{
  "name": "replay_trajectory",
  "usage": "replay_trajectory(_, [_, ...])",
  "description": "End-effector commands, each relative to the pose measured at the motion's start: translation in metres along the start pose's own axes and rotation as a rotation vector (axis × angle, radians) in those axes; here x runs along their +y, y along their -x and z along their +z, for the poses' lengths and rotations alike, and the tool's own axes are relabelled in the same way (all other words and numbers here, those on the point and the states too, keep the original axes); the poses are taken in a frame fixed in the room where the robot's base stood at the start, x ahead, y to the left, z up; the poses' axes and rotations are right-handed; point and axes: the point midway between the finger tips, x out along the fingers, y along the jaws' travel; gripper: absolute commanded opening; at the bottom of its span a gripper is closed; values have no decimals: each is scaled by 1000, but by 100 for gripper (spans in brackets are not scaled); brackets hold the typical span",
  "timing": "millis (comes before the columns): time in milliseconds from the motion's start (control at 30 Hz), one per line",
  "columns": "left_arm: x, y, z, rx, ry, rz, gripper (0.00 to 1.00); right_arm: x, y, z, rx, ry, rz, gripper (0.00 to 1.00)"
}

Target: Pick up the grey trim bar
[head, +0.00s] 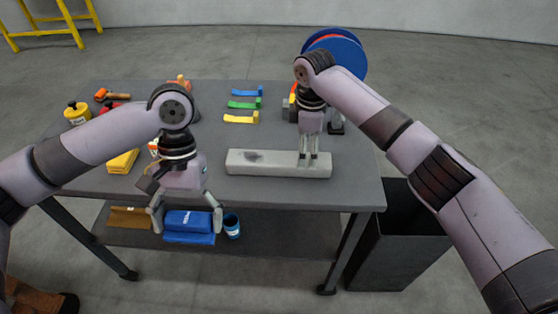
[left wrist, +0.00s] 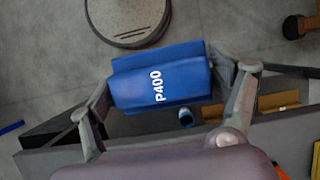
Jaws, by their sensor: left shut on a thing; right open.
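The grey trim bar (head: 265,168) is a long pale block lying flat near the front edge of the table, with a dark smudge on its left part. My right gripper (head: 308,164) is open, pointing down at the bar's right part. Its fingers overlap the bar; I cannot tell whether they touch or straddle it. My left gripper (head: 186,221) is shut on a blue block marked P400 (head: 188,225), held in front of the table's front edge. In the left wrist view the blue block (left wrist: 160,80) sits between the two fingers of my left gripper (left wrist: 160,85).
The dark grey table (head: 210,190) also carries blue, green and yellow brackets (head: 242,104), a yellow bottle (head: 76,113) and a yellow block (head: 123,161). A blue can (head: 232,226) stands on the lower shelf (head: 270,245). A black bin (head: 398,250) stands right of the table.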

Motion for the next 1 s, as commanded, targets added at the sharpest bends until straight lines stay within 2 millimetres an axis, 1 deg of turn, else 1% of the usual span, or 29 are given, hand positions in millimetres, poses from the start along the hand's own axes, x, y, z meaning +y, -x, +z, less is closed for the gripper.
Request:
replay_trajectory(133, [0,8,3,1,0,0,61,-1,-14,2,-2,-1,-3,73])
replay_trajectory(233, [0,14,6,0,0,0,61,-1,-30,3,-1,-2,-4,73])
replay_trajectory(300, [0,14,6,0,0,0,61,-1,-41,2,0,-1,-3,73])
replay_trajectory(400, [0,15,6,0,0,0,61,-1,-50,2,0,0,-1,73])
replay_trajectory(667, [0,14,6,0,0,0,61,-1,-52,2,0,1,0,73])
replay_trajectory(1000, [0,14,6,0,0,0,61,-1,-52,2,0,0,0,50])
